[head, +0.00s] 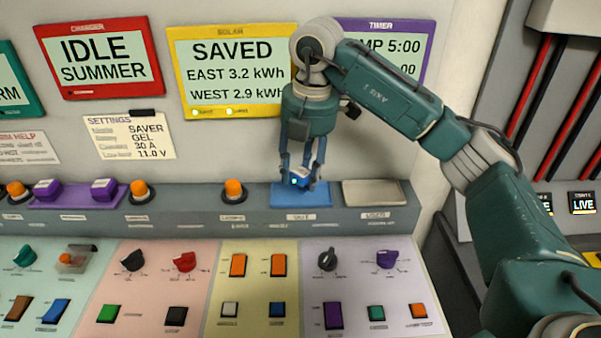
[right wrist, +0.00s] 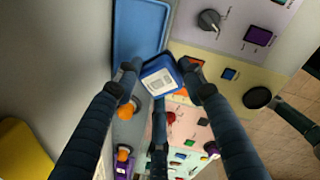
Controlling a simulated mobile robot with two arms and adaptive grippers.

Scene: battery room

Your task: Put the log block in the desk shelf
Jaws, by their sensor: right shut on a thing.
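A small blue block (head: 299,182) with a pale label is between the fingers of my right gripper (head: 301,176). It also shows in the right wrist view (right wrist: 162,80), tilted, label facing the camera. I cannot read the label, so I cannot tell if it is the log block. The right gripper is shut on it, just above a blue tray (head: 287,200) on the desk ledge; I cannot tell whether the block touches the tray. No place clearly marked as the desk shelf shows. My left gripper is out of view.
An empty pale tray (head: 370,193) is right of the blue tray. Orange knobs (head: 233,190) and a purple tray (head: 75,204) with purple blocks stand along the ledge to the left. A sloped panel of switches and dials (head: 180,285) lies in front. Screens hang behind.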

